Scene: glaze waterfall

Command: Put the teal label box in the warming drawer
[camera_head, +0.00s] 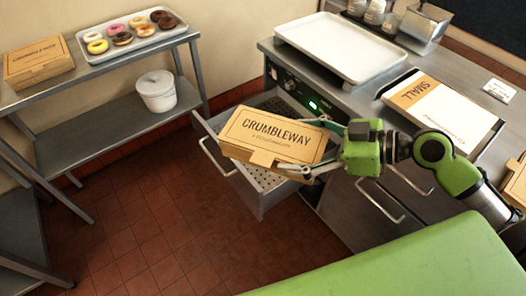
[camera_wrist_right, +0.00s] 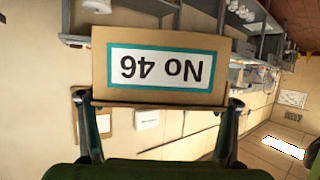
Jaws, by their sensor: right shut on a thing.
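The teal label box (camera_head: 272,136) is a tan carton with "CRUMBLEWAY" on its lid. In the right wrist view its side (camera_wrist_right: 105,98) carries a teal-bordered label reading "No 46". My right gripper (camera_head: 318,146) is shut on the box, with a finger along each side, and holds it roughly level above the drawer. The warming drawer (camera_head: 262,197) is pulled out from the steel counter and has a perforated floor. The box hides much of its inside. My left gripper is not in view.
Another Crumbleway box (camera_head: 38,62) and a tray of doughnuts (camera_head: 84,49) sit on the left shelf unit, with a white bucket (camera_head: 156,91) below. The counter holds an empty white tray (camera_head: 340,52) and a "SMALL" carton (camera_head: 440,108).

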